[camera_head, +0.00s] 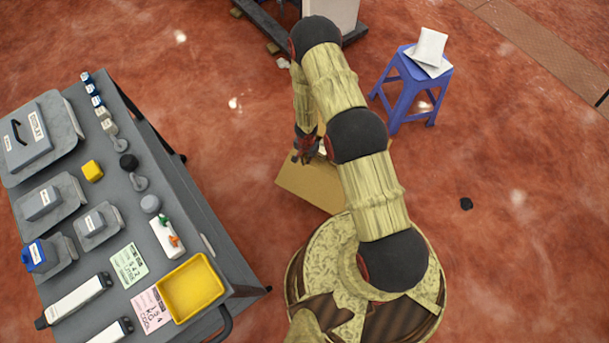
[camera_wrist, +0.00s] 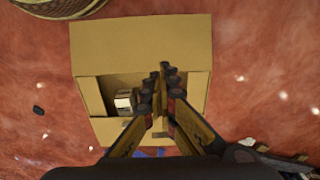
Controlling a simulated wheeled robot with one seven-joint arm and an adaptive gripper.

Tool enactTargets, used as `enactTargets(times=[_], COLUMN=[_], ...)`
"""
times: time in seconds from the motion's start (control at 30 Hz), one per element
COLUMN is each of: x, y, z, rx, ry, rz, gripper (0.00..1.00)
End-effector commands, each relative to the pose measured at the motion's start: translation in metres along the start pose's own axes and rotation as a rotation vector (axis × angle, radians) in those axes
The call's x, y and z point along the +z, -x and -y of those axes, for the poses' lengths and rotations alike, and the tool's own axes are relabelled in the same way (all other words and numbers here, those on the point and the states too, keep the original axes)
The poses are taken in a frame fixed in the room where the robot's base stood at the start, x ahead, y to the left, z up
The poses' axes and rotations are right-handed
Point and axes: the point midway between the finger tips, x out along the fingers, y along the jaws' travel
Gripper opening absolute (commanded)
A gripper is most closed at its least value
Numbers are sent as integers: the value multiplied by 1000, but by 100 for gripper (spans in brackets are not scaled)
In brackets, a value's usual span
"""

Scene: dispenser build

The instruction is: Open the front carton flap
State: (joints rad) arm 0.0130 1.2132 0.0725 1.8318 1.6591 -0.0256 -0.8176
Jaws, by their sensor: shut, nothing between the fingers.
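A brown cardboard carton (camera_head: 310,186) stands on the floor by my base, partly hidden by my arm. In the wrist view, a wide carton flap (camera_wrist: 140,45) spreads out flat on the side toward my base. The carton mouth is uncovered, and a small pale item (camera_wrist: 123,101) lies inside at the left. A narrower panel (camera_wrist: 104,131) shows along the opposite edge. My gripper (camera_wrist: 160,72) is shut and empty, with its fingertips over the mouth near the wide flap's fold. I cannot tell whether they touch the carton. My gripper also shows in the head view (camera_head: 304,157).
A grey cart (camera_head: 150,150) with several parts and a yellow tray (camera_head: 190,288) stands at the left. A blue stool (camera_head: 412,90) holding white items is at the upper right. A small black object (camera_head: 467,203) lies on the open red floor at the right.

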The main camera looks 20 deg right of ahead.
Motion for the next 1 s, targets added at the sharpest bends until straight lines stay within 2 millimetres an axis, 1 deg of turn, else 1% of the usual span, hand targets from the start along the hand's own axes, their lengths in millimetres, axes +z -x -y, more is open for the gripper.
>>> enactTargets(times=[0.03, 0.17, 0.3, 0.53, 0.83, 1.0], x=[0, 1, 2, 2, 18, 23], y=[-8, -29, -58, -102, -119, -125], z=[0, -1, -1, 0, 0, 0], rx=[0, 0, 0, 0, -1, -1], ry=[0, -2, -2, -1, 0, 0], rz=[1, 2, 3, 2, 2, 2], gripper=[0, 0, 0, 0, 0, 0])
